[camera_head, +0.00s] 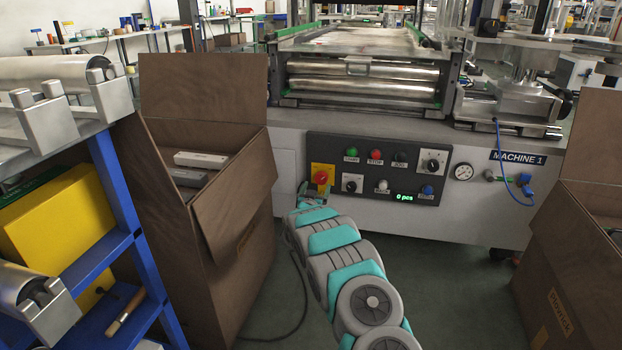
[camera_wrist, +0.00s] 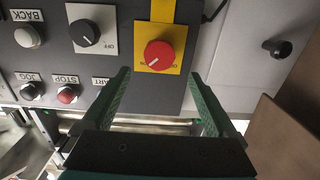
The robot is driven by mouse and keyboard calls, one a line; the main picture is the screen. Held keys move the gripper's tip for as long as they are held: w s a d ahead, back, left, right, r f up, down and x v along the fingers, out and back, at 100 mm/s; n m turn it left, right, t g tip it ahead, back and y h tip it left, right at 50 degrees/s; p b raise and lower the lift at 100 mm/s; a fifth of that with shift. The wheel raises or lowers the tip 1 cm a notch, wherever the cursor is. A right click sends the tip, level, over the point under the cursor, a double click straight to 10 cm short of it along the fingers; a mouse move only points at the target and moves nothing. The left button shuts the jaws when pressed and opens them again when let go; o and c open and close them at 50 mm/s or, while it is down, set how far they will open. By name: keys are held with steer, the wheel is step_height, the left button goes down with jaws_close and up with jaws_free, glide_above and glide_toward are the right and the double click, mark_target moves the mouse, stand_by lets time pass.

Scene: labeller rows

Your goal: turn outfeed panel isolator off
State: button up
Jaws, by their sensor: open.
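A red rotary knob (camera_head: 320,177) on a yellow plate (camera_head: 323,168) sits at the left end of a dark control panel (camera_head: 296,150) on the machine front. In the wrist view the red knob (camera_wrist: 159,55) and its yellow plate (camera_wrist: 175,40) show close up and upside down. My gripper (camera_wrist: 160,76) is open and empty. Its two green fingers point at the panel, one on each side of the knob in that picture, with no contact visible. In the head view my gripper (camera_head: 308,196) is just below left of the knob.
A black selector (camera_wrist: 85,32) is beside the knob, with several push buttons nearby. An open brown box (camera_head: 245,215) stands close left of my arm, and another box (camera_head: 565,270) is at right. A blue rack (camera_head: 135,215) is far left. Floor between the boxes is mostly clear.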

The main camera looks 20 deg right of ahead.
mark_target(320, 179)
steer(key=shift+w+d+f, duration=0.35)
steer(key=shift+w+d, duration=0.1)
steer(key=shift+w, duration=0.2)
steer(key=shift+x, duration=2.3)
steer(key=shift+w+d, duration=0.4)
steer(key=shift+w, duration=0.15)
steer(key=shift+w+d+r, duration=0.2)
steer(key=c, duration=1.4)
